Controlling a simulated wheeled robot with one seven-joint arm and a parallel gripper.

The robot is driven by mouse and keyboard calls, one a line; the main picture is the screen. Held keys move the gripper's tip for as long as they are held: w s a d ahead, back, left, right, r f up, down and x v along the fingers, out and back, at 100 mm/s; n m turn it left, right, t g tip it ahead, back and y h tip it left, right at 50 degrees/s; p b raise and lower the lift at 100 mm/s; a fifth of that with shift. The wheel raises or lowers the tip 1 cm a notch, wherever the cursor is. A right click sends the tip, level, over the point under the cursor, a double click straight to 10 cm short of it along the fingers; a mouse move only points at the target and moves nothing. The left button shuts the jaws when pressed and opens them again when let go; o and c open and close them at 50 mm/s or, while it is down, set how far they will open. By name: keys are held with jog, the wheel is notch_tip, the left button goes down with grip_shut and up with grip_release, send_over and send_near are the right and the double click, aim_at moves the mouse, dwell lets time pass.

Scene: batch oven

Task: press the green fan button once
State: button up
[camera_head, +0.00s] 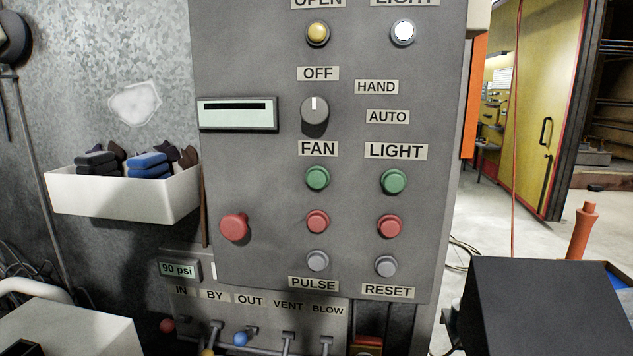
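The green fan button (318,178) is a round knob under the FAN label (318,149) on the grey control panel (260,60). It stands out from the panel, and nothing covers it. A red button (317,221) and a grey button (317,260) are below it in the same column, above the PULSE label. A second green button (393,181) is to its right, under the LIGHT label (395,152). My gripper is not in view.
A large red button (234,227) stands out at the panel's lower left. A selector knob (314,113) is above FAN. A white bin (125,195) juts out at left. Valve handles (240,338) are below. A dark box (545,305) fills the lower right.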

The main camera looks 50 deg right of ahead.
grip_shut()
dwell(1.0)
